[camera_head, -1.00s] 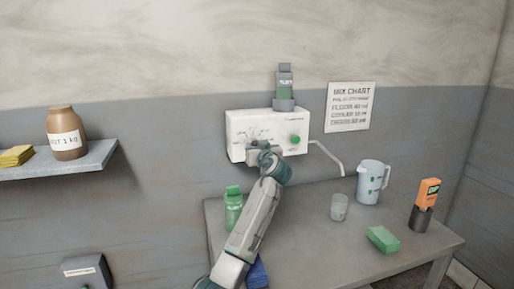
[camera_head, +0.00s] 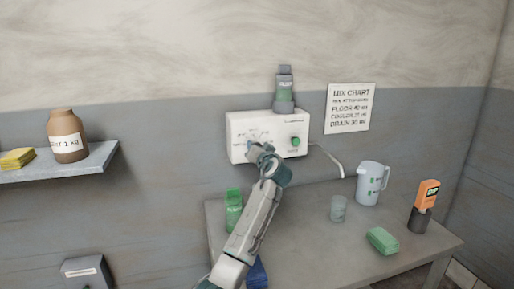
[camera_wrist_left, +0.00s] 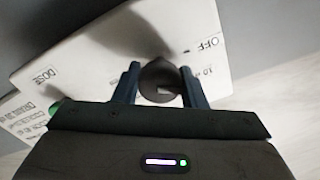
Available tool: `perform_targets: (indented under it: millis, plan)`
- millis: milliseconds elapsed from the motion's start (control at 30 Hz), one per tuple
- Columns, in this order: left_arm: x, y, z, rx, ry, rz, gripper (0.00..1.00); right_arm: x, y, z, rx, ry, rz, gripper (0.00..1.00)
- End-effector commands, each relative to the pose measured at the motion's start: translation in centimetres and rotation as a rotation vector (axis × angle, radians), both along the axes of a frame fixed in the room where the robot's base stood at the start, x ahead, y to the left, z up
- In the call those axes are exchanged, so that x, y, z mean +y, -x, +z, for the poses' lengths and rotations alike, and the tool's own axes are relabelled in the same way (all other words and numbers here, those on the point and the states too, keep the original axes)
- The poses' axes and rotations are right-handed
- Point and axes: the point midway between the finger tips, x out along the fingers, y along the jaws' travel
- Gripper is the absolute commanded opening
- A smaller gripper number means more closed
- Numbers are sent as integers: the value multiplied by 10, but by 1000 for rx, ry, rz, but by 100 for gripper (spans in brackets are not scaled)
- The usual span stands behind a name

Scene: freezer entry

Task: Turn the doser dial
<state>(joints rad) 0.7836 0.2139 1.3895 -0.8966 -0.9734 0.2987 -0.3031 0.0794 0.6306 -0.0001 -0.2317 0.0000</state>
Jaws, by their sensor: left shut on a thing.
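The white doser box (camera_head: 240,128) is mounted on the wall above the table, with a green button (camera_head: 295,142) on its right side. My left gripper (camera_head: 256,150) is at the lower left of its front face. In the left wrist view the gripper (camera_wrist_left: 160,85) has its fingers on both sides of the round dark dial (camera_wrist_left: 160,72), shut on it. A light mark shows on the dial near the right finger. "OFF" is printed to the upper right and "DOSE" at the left. In the head view my gripper hides the dial. My right gripper is not in view.
A green-labelled bottle (camera_head: 285,88) sits on top of the box. A thin spout (camera_head: 330,160) reaches right.

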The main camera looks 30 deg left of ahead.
Motion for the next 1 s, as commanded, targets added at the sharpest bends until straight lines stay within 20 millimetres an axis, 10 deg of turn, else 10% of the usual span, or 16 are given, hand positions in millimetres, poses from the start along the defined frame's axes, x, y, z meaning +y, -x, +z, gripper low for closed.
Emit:
perform_targets:
  millis: [1000]
  plan:
    - [0, 0, 2, 738, -624, -2, 15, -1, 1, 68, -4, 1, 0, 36]
